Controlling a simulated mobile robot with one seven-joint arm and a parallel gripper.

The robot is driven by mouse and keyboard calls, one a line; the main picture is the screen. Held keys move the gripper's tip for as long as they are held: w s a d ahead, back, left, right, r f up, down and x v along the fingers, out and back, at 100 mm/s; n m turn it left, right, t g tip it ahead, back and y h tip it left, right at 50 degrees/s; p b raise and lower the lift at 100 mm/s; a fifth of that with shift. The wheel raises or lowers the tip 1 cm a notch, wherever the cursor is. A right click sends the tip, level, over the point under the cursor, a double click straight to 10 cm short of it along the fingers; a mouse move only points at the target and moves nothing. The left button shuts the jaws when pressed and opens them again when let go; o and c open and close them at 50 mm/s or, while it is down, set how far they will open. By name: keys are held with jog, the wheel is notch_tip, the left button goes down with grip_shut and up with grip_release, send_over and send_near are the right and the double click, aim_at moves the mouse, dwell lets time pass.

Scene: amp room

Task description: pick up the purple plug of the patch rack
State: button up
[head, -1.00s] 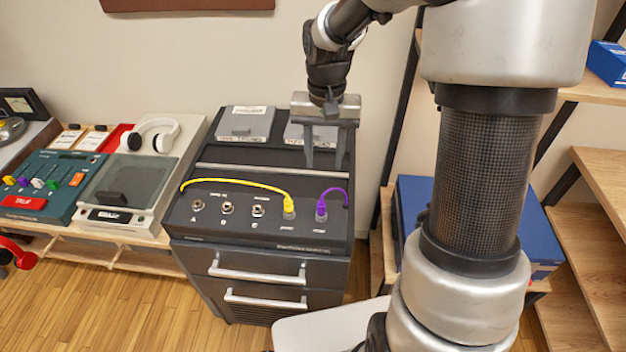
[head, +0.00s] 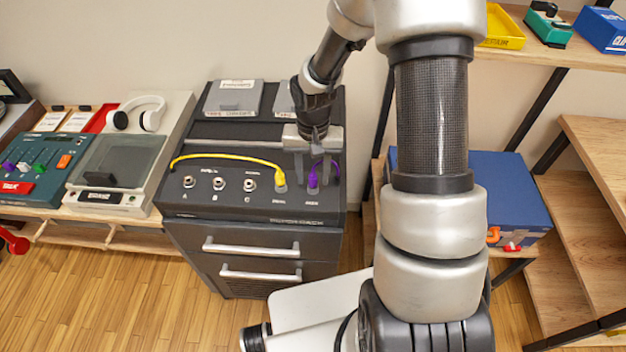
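The patch rack (head: 250,208) is a dark cabinet with a sloped top panel that has several round jacks. The purple plug (head: 313,181) stands upright in the rightmost jack, with a purple cable arching from it to the right. The yellow plug (head: 281,181) stands just to its left, with a yellow cable running left across the panel. My gripper (head: 315,176) points down at the purple plug, with one finger to each side and slightly behind it. The fingers are apart. I cannot tell whether they touch the plug.
Two grey boxes lie on the back of the rack top, the left one (head: 233,97) in plain view. Left stand a turntable-like device (head: 118,172), white headphones (head: 140,113) and a mixer (head: 45,160). A blue box (head: 512,190) and wooden shelves are at right.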

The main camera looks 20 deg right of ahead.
aim_at(313, 174)
jog(key=shift+f, duration=0.5)
jog(key=shift+c, duration=0.3)
grip_shut()
jog(key=shift+r, duration=0.15)
notch_tip(313, 174, up, 10)
jog(key=shift+f, duration=0.1)
